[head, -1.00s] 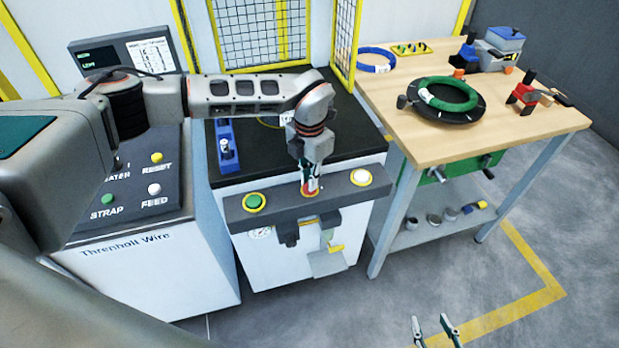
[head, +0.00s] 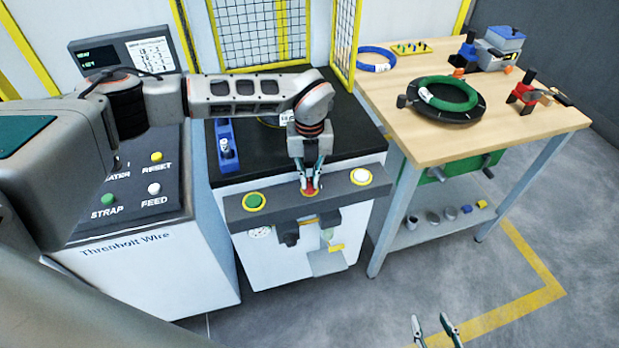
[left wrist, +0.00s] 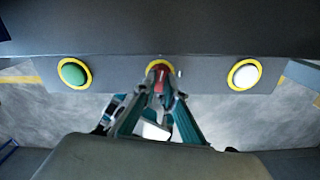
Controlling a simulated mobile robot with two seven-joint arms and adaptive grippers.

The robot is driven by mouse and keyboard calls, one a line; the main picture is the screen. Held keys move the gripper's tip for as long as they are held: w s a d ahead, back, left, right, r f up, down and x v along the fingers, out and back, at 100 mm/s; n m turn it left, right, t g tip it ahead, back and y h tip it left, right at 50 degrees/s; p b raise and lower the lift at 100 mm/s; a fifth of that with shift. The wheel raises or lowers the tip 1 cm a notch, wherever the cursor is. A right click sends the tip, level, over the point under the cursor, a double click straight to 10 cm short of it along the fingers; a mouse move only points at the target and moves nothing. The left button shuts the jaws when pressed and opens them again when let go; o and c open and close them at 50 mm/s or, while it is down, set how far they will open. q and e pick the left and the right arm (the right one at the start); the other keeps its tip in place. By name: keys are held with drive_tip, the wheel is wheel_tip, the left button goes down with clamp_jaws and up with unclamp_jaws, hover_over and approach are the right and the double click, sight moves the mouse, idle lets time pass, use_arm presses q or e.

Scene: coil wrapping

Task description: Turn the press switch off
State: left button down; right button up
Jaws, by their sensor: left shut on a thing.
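The press switch (head: 309,192) is a red knob in a yellow ring, in the middle of the grey front bar (head: 280,207) of the press. It also shows in the left wrist view (left wrist: 159,72), partly hidden by the fingers. My left gripper (head: 311,185) reaches down over it, with its fingertips shut on the red knob. The knob's handle (left wrist: 160,85) stands roughly upright in the left wrist view. My right gripper (head: 435,328) is at the bottom edge of the head view, its two fingers apart and nothing between them.
A green button (head: 254,201) and a white button (head: 360,177) flank the switch on the bar. A console (head: 130,190) with buttons and a display stands left. A wooden table (head: 420,145) with a green coil (head: 448,94) stands right. The floor in front is clear.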

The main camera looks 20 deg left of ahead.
sight(310, 182)
use_arm(q)
drive_tip(key=shift+w+r+n, duration=0.1)
drive_tip(key=shift+n, duration=1.1)
drive_tip(key=c, duration=2.1)
unclamp_jaws()
wheel_tip(310, 182, up, 12)
